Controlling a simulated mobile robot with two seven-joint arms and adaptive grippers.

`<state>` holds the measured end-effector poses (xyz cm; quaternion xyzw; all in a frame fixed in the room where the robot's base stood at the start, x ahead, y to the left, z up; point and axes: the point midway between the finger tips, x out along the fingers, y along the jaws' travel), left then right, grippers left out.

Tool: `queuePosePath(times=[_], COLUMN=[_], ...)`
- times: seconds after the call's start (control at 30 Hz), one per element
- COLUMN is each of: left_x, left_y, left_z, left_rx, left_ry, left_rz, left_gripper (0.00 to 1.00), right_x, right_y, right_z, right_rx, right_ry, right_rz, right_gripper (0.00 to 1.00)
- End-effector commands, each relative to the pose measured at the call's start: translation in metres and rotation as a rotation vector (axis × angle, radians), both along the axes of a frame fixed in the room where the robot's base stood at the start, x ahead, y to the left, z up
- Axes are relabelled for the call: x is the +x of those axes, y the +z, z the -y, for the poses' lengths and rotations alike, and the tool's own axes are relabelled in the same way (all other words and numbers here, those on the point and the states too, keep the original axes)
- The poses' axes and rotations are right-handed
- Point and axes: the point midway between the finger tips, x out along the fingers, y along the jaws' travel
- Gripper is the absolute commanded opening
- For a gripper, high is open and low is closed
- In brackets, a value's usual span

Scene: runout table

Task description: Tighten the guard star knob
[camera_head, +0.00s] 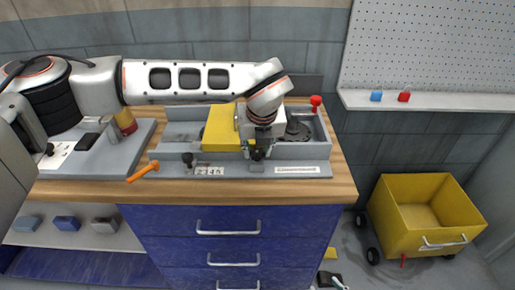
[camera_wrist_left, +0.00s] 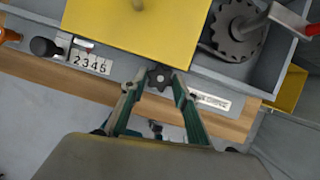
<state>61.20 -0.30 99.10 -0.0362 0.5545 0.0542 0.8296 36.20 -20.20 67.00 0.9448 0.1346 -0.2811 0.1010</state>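The yellow guard (camera_head: 222,130) lies over the middle of the grey machine bed; it also shows in the left wrist view (camera_wrist_left: 130,25). The dark star knob (camera_wrist_left: 158,77) is at the guard's front edge, and shows in the head view (camera_head: 257,154) just below my left gripper (camera_head: 259,146). In the left wrist view, my left gripper's teal fingers (camera_wrist_left: 159,84) have the knob between their tips. Whether they press on it cannot be told. My right gripper (camera_head: 331,281) seems to be the partly cut-off dark and pale shape low in the head view; its fingers are unclear.
A toothed dark wheel (camera_wrist_left: 236,28) and red handle (camera_head: 316,101) are right of the guard. A black knob (camera_head: 187,158), number plate (camera_head: 209,171) and orange tool (camera_head: 143,171) are left. A yellow cart (camera_head: 405,235) stands on the floor at right.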

Motion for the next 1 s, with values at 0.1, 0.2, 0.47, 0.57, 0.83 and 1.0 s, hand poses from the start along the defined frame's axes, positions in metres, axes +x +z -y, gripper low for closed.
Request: queuePosePath(times=[0.1,0.2,0.47,0.57,0.83,1.0], left_x=[0.000,0.000,0.001,0.000,0.000,0.000], left_y=[0.000,0.000,-0.004,-0.003,0.000,0.001], left_z=[0.000,0.000,-0.004,-0.004,-0.004,-0.004], left_rx=[0.000,0.000,-0.001,-0.002,-0.001,0.000], left_ry=[0.000,-0.003,-0.213,-0.313,-0.419,-0.418], left_rz=[0.000,0.000,-0.002,-0.002,0.000,0.000], left_gripper=[0.08,0.08,0.08,0.08,0.08,0.08], right_x=[0.000,0.000,-0.003,-0.005,-0.007,-0.007], right_y=[0.000,0.000,-0.024,-0.031,-0.036,-0.035], right_z=[0.000,0.000,0.000,0.000,0.000,0.000], right_rx=[0.000,0.001,0.001,0.000,-0.001,-0.001], right_ry=[0.000,0.000,0.001,0.000,0.000,0.000], right_rz=[0.001,0.002,-0.007,-0.014,-0.020,-0.019], right_gripper=[0.40,0.40,0.40,0.40,0.40,0.40])
